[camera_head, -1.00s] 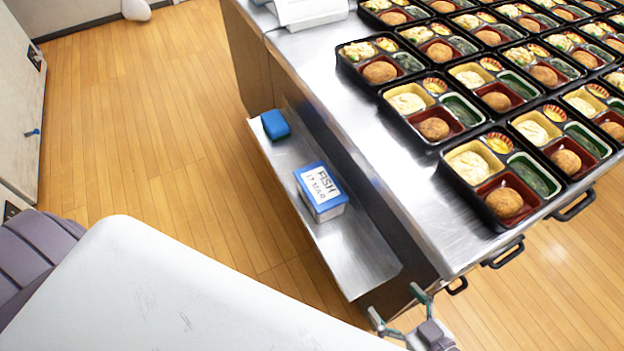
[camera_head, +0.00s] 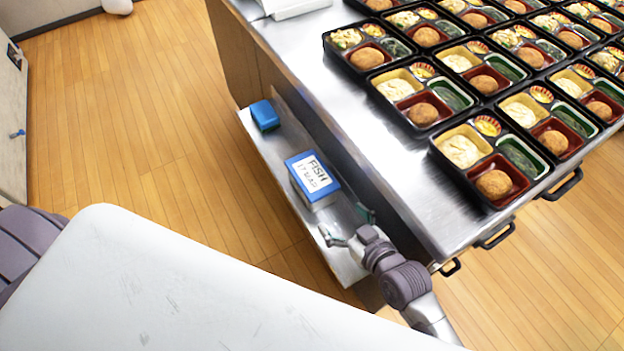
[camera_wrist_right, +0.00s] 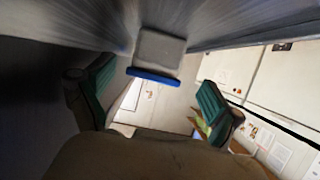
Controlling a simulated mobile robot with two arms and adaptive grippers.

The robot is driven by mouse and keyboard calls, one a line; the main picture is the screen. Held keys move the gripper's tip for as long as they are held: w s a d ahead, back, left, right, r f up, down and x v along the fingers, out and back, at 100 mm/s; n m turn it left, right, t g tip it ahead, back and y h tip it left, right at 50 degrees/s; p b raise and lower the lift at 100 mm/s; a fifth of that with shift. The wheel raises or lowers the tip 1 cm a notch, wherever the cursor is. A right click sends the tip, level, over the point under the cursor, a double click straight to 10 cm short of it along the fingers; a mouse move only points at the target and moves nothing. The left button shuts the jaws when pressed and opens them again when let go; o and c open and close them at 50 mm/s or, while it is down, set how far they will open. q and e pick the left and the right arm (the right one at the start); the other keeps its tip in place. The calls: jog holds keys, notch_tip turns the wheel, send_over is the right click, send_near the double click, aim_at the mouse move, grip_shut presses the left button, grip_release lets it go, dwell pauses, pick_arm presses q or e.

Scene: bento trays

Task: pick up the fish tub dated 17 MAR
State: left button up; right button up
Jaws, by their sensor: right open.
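The fish tub (camera_head: 314,196) is a pale box with a blue lid and a white label reading FISH 17 MAR. It stands on the low metal shelf (camera_head: 262,158) at the side of the counter. My right gripper (camera_head: 344,222) is open and empty, just on the near side of the tub and apart from it. In the right wrist view the tub (camera_wrist_right: 160,48) appears upside down, with its blue lid edge, beyond and between the open fingers (camera_wrist_right: 153,98). My left gripper is not in view.
A small blue item (camera_head: 265,115) lies farther along the shelf. The steel counter (camera_head: 345,110) rises beside the shelf and carries many black bento trays (camera_head: 440,160). Black handles (camera_head: 495,236) stick out from its front. The wooden floor left of the shelf is clear.

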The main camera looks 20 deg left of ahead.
aim_at(326, 198)
jog(key=shift+w+a, duration=1)
jog(key=shift+a, duration=0.25)
jog(key=x, duration=0.5)
jog(key=shift+f+b, duration=0.1)
jog(key=shift+b, duration=0.25)
jog(key=c, duration=1)
jog(key=shift+c, duration=0.3)
jog(key=shift+r, duration=0.2)
